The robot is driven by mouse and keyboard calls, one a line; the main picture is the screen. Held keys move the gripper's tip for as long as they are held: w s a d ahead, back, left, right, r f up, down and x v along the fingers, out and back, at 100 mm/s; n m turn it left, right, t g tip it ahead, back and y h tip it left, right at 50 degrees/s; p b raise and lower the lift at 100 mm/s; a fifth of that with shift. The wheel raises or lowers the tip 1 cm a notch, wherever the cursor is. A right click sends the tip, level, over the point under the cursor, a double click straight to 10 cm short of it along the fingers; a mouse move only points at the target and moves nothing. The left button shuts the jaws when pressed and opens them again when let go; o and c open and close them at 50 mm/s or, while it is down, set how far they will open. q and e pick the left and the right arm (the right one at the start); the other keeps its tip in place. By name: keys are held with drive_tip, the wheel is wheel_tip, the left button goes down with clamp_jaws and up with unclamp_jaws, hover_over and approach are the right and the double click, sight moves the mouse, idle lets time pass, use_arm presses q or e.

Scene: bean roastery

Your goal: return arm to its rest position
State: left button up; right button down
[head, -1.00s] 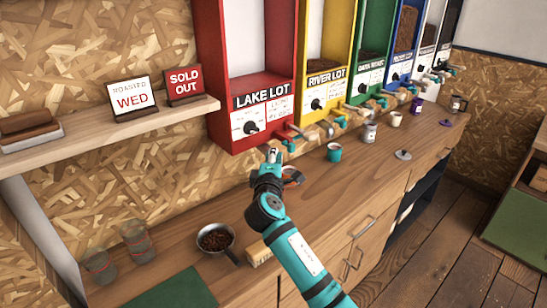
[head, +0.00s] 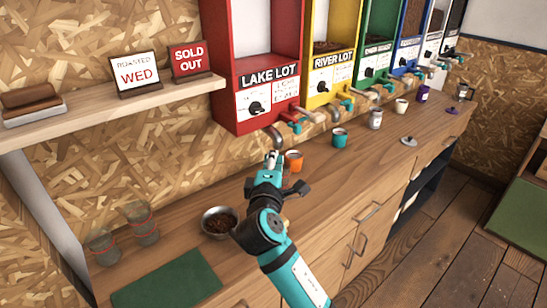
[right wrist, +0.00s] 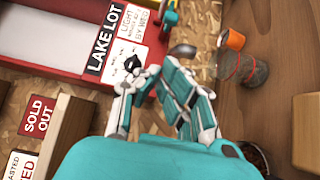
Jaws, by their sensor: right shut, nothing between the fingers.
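My right arm reaches up from the bottom of the head view. Its gripper (head: 272,158) is shut and empty, in front of the lower part of the red LAKE LOT dispenser (head: 222,85). In the right wrist view the gripper's fingers (right wrist: 158,75) are together with nothing between them. An orange cup (head: 293,161) stands on the counter just right of the gripper in the head view, apart from it. It also shows in the right wrist view (right wrist: 236,40). My left gripper is not in view.
A bowl of beans (head: 219,222) stands left of my arm, near a green mat (head: 167,280). A teal cup (head: 340,138) stands farther right. A shelf (head: 110,108) with signs juts out at left. A clear glass (right wrist: 250,72) shows in the right wrist view.

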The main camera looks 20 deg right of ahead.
idle(0.3)
drive_tip(key=s+d+f+m+g+y, duration=0.1)
drive_tip(key=s+f+m+g+y, duration=0.15)
drive_tip(key=s+f, duration=0.5)
drive_tip(key=s+d+f+m+g+y, duration=0.1)
drive_tip(key=s+d+f+m+g, duration=0.25)
drive_tip(key=f, duration=0.75)
drive_tip(key=s+a+f+m+g+y, duration=0.25)
drive_tip(key=s+f+g, duration=0.2)
drive_tip(key=s, duration=0.75)
drive_tip(key=s+a+f+m+g+y, duration=0.25)
drive_tip(key=s+f, duration=0.25)
drive_tip(key=s, duration=0.8)
wheel_tip(320, 180, down, 26)
drive_tip(key=g, duration=0.1)
drive_tip(key=s+d+f, duration=0.2)
drive_tip(key=s+f, duration=0.6)
drive_tip(key=s+d+f+g, duration=0.1)
drive_tip(key=s+d+f, duration=0.1)
drive_tip(key=s+f, duration=0.5)
drive_tip(key=shift+s+f+h, duration=0.35)
drive_tip(key=shift+s+h, duration=0.1)
drive_tip(key=shift+s, duration=0.7)
